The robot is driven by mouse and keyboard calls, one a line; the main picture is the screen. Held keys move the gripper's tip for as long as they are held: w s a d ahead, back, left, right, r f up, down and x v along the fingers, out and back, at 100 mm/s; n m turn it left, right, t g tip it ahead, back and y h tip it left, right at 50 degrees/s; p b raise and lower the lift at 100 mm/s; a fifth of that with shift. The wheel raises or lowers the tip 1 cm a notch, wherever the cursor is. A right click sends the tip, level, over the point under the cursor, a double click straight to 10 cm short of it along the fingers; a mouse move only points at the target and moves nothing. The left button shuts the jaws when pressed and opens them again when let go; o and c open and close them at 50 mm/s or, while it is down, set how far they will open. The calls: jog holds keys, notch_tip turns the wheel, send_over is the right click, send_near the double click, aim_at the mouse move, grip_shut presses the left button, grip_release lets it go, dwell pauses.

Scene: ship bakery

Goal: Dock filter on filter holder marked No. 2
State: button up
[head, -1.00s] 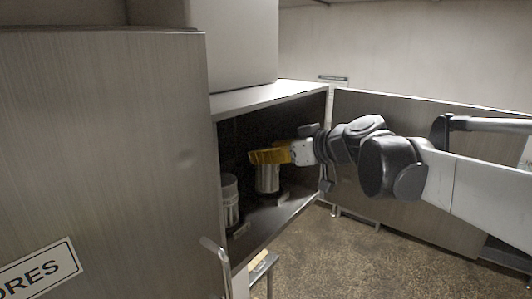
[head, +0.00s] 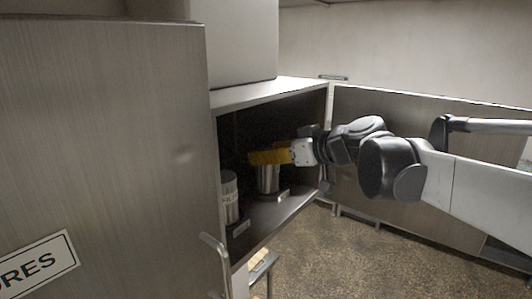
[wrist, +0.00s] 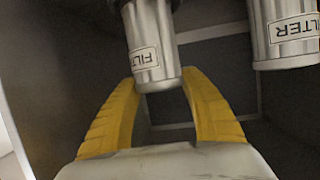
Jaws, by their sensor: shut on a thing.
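A silver cylindrical filter (head: 268,180) stands upright inside the open cabinet, under and between the yellow fingers of my gripper (head: 268,157). In the wrist view this filter (wrist: 150,40) carries a FILTER label, and the yellow fingers (wrist: 162,100) are closed around it from both sides. A second silver filter (head: 229,198), also labelled, stands nearer on the left in the cabinet; it shows at the upper right of the wrist view (wrist: 288,30). The holders' numbers cannot be read. My fingers hide the top of the held filter, and I cannot tell whether its base touches the shelf.
The cabinet shelf (head: 268,214) has small plates in front of the filters, one right (head: 284,195) and one left (head: 240,227). The cabinet top (head: 265,95) lies just above my gripper. An open door (head: 120,150) fills the left.

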jog(key=shift+f, duration=0.15)
jog(key=o, duration=1.1)
jog(key=shift+s, duration=0.1)
jog(key=p+v, duration=0.3)
jog(key=v, duration=0.8)
